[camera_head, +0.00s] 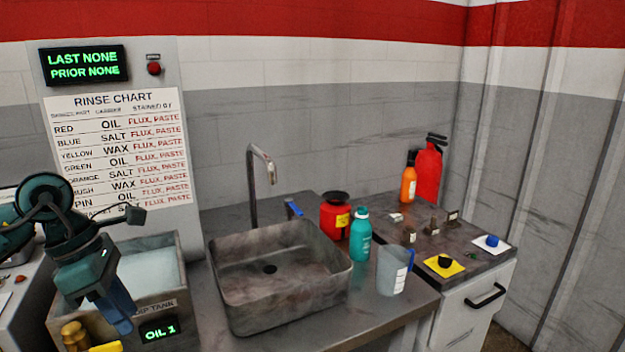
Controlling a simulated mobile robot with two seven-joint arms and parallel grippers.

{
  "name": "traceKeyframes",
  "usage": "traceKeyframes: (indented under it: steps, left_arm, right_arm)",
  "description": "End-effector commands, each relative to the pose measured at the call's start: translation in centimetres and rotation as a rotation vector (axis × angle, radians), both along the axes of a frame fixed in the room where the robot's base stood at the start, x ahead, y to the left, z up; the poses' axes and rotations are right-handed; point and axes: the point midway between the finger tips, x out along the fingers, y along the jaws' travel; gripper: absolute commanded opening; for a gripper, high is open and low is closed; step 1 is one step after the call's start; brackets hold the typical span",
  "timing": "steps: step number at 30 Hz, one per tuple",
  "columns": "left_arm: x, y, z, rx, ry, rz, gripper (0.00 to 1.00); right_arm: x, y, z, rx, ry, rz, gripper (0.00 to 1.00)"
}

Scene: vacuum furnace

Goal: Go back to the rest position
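My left gripper (118,312) is at the lower left, pointing down over the front of the tank labelled OIL 1 (165,318). Its blue fingers show close together, and I cannot tell whether they are open or shut. No held object is visible at them. My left arm comes in from the left edge. My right gripper is out of view.
A square sink (285,318) with a tall faucet (252,190) is right of the tank. A red container (335,222), a teal bottle (360,238) and a clear jug (393,272) stand beside it. A drawer cabinet (470,315) is at right. A rinse chart (120,150) hangs behind.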

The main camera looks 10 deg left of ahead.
Motion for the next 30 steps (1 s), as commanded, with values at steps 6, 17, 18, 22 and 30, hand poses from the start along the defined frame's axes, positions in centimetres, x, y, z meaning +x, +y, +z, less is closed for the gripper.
traceKeyframes:
  steps: [6, 17, 18, 22, 30]
  left_arm:
    - [-1.4, -15.9, -4.0, -0.724, 0.177, 0.057, 0.3]
    - [1.9, -21.6, -7.0, -1.86, 0.884, 1.21, 0.3]
    - [1.9, -20.8, -9.4, -1.917, 0.978, 1.412, 0.3]
    - [-0.6, -18.8, -18.4, -1.952, 1.254, 2.058, 0.3]
    - [-8.6, -18.9, -28.5, 1.241, -1.12, -2.053, 0.3]
  right_arm:
    - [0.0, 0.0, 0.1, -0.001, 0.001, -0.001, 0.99]
    - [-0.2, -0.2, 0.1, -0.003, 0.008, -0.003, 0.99]
    - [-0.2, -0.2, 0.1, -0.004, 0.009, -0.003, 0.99]
    - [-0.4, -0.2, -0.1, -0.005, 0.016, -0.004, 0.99]
    - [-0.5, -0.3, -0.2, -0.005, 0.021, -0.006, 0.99]
